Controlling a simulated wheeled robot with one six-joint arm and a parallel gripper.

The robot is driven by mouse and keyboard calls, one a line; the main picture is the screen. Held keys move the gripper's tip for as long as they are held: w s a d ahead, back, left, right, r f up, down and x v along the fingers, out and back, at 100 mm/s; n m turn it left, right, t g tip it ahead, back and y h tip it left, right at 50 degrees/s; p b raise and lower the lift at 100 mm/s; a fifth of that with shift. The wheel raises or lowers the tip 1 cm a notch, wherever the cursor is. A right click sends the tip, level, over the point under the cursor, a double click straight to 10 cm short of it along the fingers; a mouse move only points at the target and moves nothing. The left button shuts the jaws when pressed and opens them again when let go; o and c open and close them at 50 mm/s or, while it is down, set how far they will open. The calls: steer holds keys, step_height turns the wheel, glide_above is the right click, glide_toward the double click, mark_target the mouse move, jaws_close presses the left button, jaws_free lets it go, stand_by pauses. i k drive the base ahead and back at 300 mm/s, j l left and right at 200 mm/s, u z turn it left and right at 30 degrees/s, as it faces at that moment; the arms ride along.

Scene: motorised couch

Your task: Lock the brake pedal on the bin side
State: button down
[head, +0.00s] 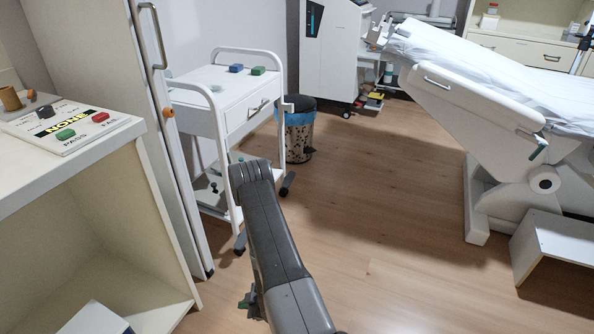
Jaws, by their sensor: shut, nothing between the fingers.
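The couch (500,150) stands at the right, its raised white top sloping and its base on the wood floor. Small coloured pieces (374,101), green and reddish, lie low near the floor between the white machine and the couch; I cannot tell whether one is the brake pedal. The bin (299,135), speckled with a blue band and dark top, stands behind the trolley. My dark grey arm reaches up from the bottom middle, in front of the trolley.
A white trolley (222,84) with blue and green blocks stands left of the bin. A cream shelf unit (90,185) with a sign fills the left. A white step (555,240) stands below the couch. The white machine (330,50) is at the back. Middle floor is clear.

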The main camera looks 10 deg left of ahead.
mark_target(288, 179)
steer(key=i+j+z, duration=0.2)
steer(key=i, duration=0.45)
steer(key=i+j+z, duration=0.15)
steer(key=i+j, duration=0.15)
steer(key=i, duration=0.35)
steer(key=i+j+z, duration=0.2)
steer(key=i+j, duration=0.15)
steer(key=i, duration=0.25)
steer(key=i+j+z, duration=0.15)
steer(key=i+j, duration=0.3)
steer(key=i, duration=0.15)
